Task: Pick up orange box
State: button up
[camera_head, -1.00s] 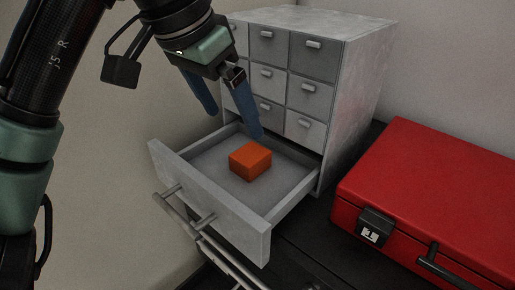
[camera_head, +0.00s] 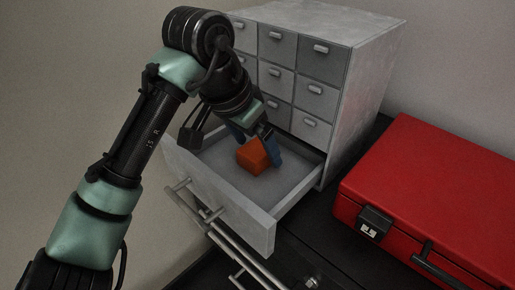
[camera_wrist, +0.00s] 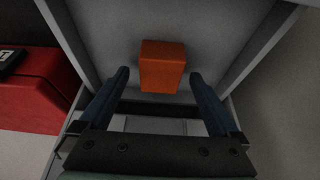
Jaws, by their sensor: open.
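The orange box (camera_head: 252,157) lies on the floor of the open grey drawer (camera_head: 242,219). My gripper (camera_head: 258,150) is open, with its blue fingers reaching down into the drawer. In the head view one finger is right of the box, and the other is behind it and partly hidden. In the wrist view the box (camera_wrist: 162,66) is centred just beyond the gap between the two open fingertips (camera_wrist: 159,74). Nothing is held between the fingers. I cannot tell whether a finger touches the box.
The grey cabinet (camera_head: 366,88) with several small closed drawers rises behind the open drawer. A red case (camera_head: 440,185) with a black latch and handle stands to the right on a dark surface. The drawer walls close in around the gripper. Metal handles stick out from the drawer front.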

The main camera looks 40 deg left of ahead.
jog(key=shift+s, duration=0.1)
jog(key=shift+c, duration=0.3)
jog(key=c, duration=1.4)
jog(key=shift+r, duration=0.1)
jog(key=shift+c, duration=0.2)
notch_tip(320, 180, up, 9)
jog(key=p, duration=0.8)
notch_tip(320, 180, up, 19)
jog(key=b, duration=0.1)
send_over(255, 150)
